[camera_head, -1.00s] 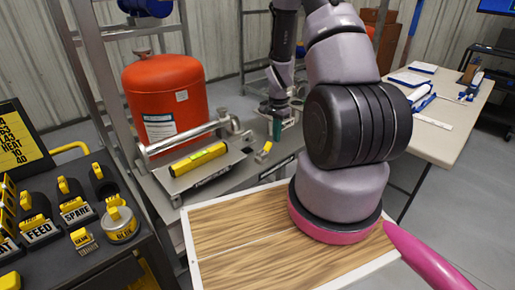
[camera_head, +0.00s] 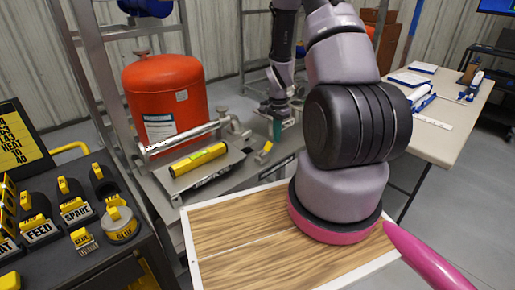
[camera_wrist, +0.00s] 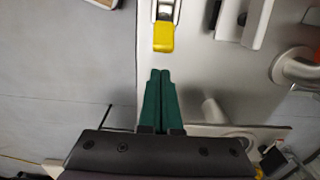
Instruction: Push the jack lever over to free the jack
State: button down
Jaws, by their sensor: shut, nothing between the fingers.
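A small yellow-tipped metal lever (camera_head: 264,151), which looks like the jack lever, is mounted on a grey metal bench top (camera_head: 226,172). In the wrist view its yellow end (camera_wrist: 164,37) lies just ahead of the fingertips, with a visible gap. My gripper (camera_head: 277,134) is over the far side of the bench, behind the lever in the head view. Its green fingers (camera_wrist: 159,73) are together with nothing between them. Whether they are level with the lever is hard to tell.
A silver pipe (camera_head: 185,138) and a yellow spirit level (camera_head: 198,158) lie left of the lever. A red gas cylinder (camera_head: 168,95) stands behind. A wood-topped board (camera_head: 235,235) is in front. A pipe bend (camera_wrist: 297,66) is right of the fingers in the wrist view.

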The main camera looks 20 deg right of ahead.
jog(key=shift+a, duration=0.1)
dwell(0.5)
jog(key=shift+s+a, duration=0.25)
jog(key=shift+a, duration=0.4)
jog(key=shift+s+a, duration=0.25)
jog(key=shift+a, duration=0.45)
jog(key=shift+s+a, duration=0.25)
jog(key=shift+a, duration=0.35)
jog(key=shift+s+a, duration=0.2)
jog(key=shift+a, duration=0.4)
jog(key=shift+s+a, duration=0.3)
jog(key=shift+a, duration=0.45)
notch_tip(320, 180, up, 7)
jog(key=d, duration=0.1)
jog(key=shift+w, duration=0.2)
